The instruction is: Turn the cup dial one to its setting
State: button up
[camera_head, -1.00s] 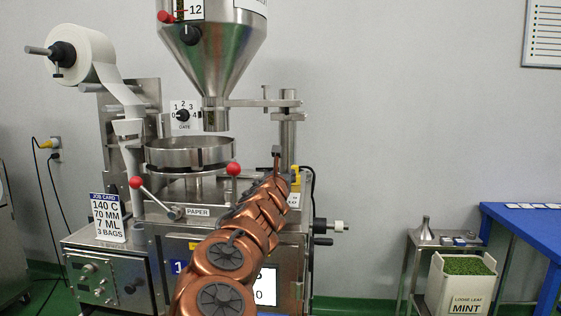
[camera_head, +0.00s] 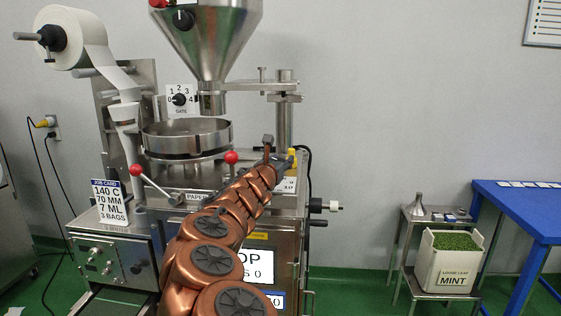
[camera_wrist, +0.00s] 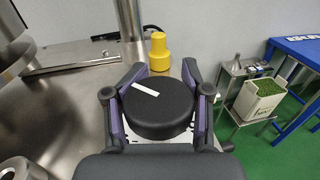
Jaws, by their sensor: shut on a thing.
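The cup dial (camera_wrist: 158,105) is a wide black round knob with a white pointer line, seen from above in the wrist view. Its pointer slants toward the upper left of the dial top. My gripper (camera_wrist: 162,88) has its two dark fingers on opposite sides of the dial, shut on it. In the head view my gripper (camera_head: 279,158) is at the right rear of the machine top. There my arm and gripper hide the dial, and only part of a white scale plate (camera_head: 288,185) shows. The scale is mostly covered in the wrist view too.
A yellow knob-shaped piece (camera_wrist: 159,52) stands just beyond the dial. A steel post (camera_head: 284,115) rises behind my gripper. The round pan (camera_head: 187,138), hopper (camera_head: 207,45) and red-tipped levers (camera_head: 136,170) are to the left. A mint bin (camera_head: 452,262) stands apart at right.

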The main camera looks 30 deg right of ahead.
dwell(0.7)
jog(key=o, duration=0.9)
jog(key=shift+a, duration=0.15)
jog(key=v, duration=1.2)
jog(key=shift+o, duration=0.3)
